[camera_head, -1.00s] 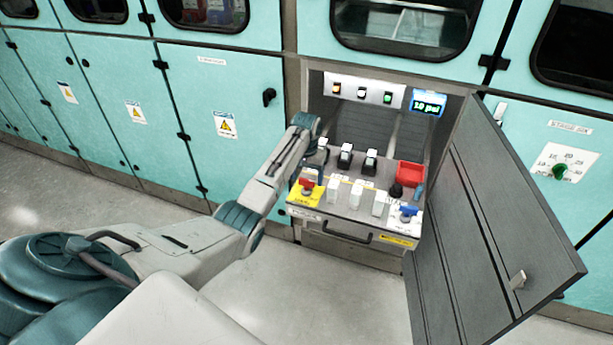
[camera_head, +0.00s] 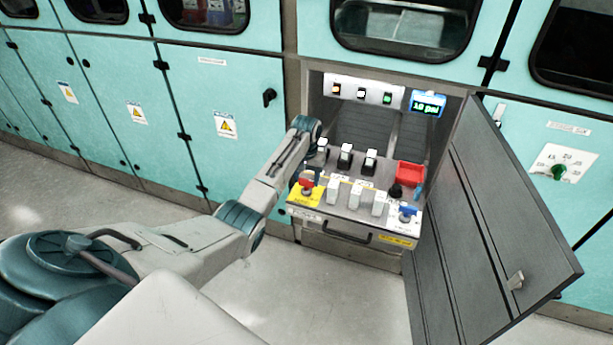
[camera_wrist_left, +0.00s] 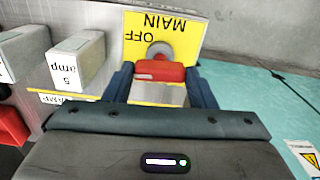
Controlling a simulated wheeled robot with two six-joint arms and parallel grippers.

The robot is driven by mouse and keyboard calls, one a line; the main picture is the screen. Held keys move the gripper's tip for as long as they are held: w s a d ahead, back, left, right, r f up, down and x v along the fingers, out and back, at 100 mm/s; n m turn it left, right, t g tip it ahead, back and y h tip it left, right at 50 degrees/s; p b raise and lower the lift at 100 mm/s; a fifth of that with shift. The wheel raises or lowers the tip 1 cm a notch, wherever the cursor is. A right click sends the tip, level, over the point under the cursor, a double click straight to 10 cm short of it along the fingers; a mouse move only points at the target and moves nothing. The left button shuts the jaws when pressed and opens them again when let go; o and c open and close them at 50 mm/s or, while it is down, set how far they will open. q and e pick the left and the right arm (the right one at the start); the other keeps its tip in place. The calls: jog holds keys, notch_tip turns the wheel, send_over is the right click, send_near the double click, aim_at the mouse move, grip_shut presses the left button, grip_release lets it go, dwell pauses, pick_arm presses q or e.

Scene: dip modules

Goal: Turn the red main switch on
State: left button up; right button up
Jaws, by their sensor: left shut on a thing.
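The red main switch (camera_head: 307,181) stands on a yellow plate (camera_head: 301,197) at the front left corner of the pulled-out panel. In the left wrist view the red handle (camera_wrist_left: 157,72) lies crosswise in front of a round grey base, with the words MAIN and OFF on the yellow plate (camera_wrist_left: 189,27) beyond it. My left gripper (camera_wrist_left: 161,80) is shut on the red handle, one dark blue finger at each end. In the head view the left gripper (camera_head: 306,171) is small at the switch and partly hidden by its own arm. My right gripper is not in view.
The panel (camera_head: 345,214) also carries white blocks, black switches, a red bin (camera_head: 410,174) and a blue-handled valve (camera_head: 407,211). An open grey door (camera_head: 490,220) stands to the right. A display (camera_head: 428,103) reads about 10 psi. Teal cabinets line the wall.

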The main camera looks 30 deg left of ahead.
pick_arm(q)
jog(key=n+p, duration=0.3)
jog(key=shift+r, duration=0.3)
jog(key=n+p, duration=0.3)
jog(key=n, duration=0.1)
jog(key=shift+f+n, duration=0.1)
jog(key=shift+n, duration=0.2)
jog(key=n+p, duration=0.2)
jog(key=n, duration=0.2)
jog(key=shift+p, duration=0.35)
jog(key=n+p, duration=0.1)
jog(key=n, duration=0.3)
jog(key=shift+w+f, duration=0.1)
jog(key=shift+n+p, duration=0.3)
jog(key=shift+n, duration=0.5)
jog(key=o, duration=1)
